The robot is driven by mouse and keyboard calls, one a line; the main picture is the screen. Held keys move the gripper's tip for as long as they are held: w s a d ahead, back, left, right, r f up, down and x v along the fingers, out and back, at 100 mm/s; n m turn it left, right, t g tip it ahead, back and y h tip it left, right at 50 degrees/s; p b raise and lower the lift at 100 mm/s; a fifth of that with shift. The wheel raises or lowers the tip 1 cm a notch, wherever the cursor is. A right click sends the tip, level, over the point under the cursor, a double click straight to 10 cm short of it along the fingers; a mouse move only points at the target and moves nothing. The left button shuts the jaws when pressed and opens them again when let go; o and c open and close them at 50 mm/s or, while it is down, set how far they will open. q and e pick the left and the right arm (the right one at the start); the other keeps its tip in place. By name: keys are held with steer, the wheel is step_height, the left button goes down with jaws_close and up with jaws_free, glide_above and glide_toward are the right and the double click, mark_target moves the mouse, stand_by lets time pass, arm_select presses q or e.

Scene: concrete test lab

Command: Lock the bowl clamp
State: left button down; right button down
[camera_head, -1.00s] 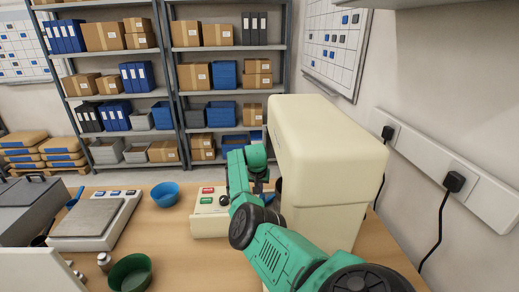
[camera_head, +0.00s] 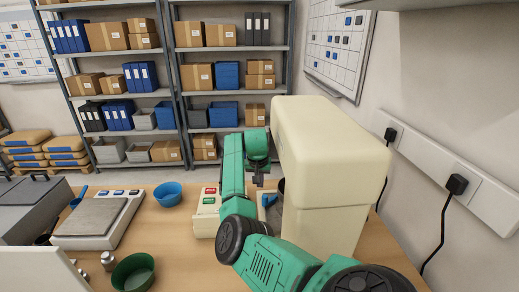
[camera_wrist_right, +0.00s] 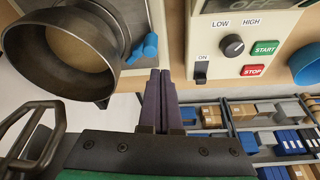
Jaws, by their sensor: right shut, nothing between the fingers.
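The cream mixer (camera_head: 325,160) stands at the right of the table. Its metal bowl (camera_wrist_right: 65,50) fills the upper left of the right wrist view, on a grey base plate. A blue clamp lever (camera_wrist_right: 147,46) sits beside the bowl; it also shows in the head view (camera_head: 268,200), left of the mixer body. My right gripper (camera_wrist_right: 160,72) is shut and empty. Its fingertips appear just below the lever in the wrist view, and I cannot tell whether they touch it. In the head view the gripper (camera_head: 258,181) is small, above the lever. My left gripper is not in view.
The control panel (camera_wrist_right: 245,55) with dial, START and STOP buttons is right of the fingers. A metal beater (camera_wrist_right: 28,140) hangs at left in the wrist view. A scale (camera_head: 95,220), blue bowl (camera_head: 167,194) and green bowl (camera_head: 133,273) stand on the table's left.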

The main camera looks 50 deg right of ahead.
steer(key=b+v, duration=0.1)
steer(key=v, duration=0.6)
steer(key=shift+d, duration=0.2)
